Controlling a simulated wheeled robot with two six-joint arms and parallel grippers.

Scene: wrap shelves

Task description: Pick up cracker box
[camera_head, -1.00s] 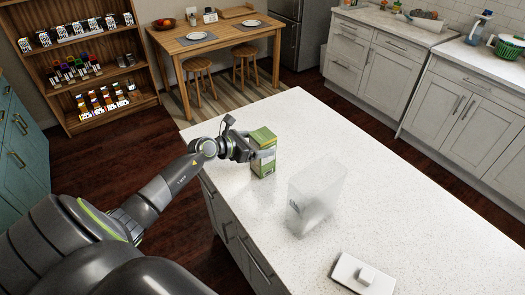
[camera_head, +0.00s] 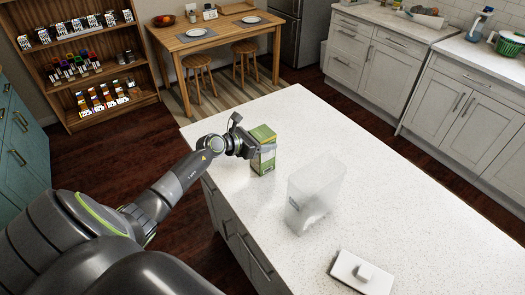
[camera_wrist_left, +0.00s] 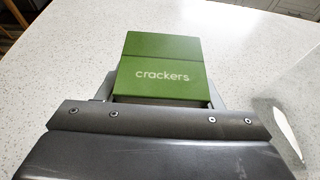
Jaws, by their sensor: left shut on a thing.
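The green cracker box (camera_head: 264,150) stands upright on the white counter, near its far left edge. My left gripper (camera_head: 252,146) reaches it from the left and is shut on it. In the left wrist view the green top of the cracker box (camera_wrist_left: 160,72), lettered "crackers", sits between the two fingers of my left gripper (camera_wrist_left: 160,92). I cannot tell whether its base is lifted off the counter. My right gripper is not in view.
A clear, empty-looking container (camera_head: 315,195) stands on the counter (camera_head: 420,220) right of the box. A white lid with a knob (camera_head: 362,272) lies nearer. A shelf with goods (camera_head: 85,62) and a wooden table (camera_head: 218,40) stand beyond. The counter's right side is clear.

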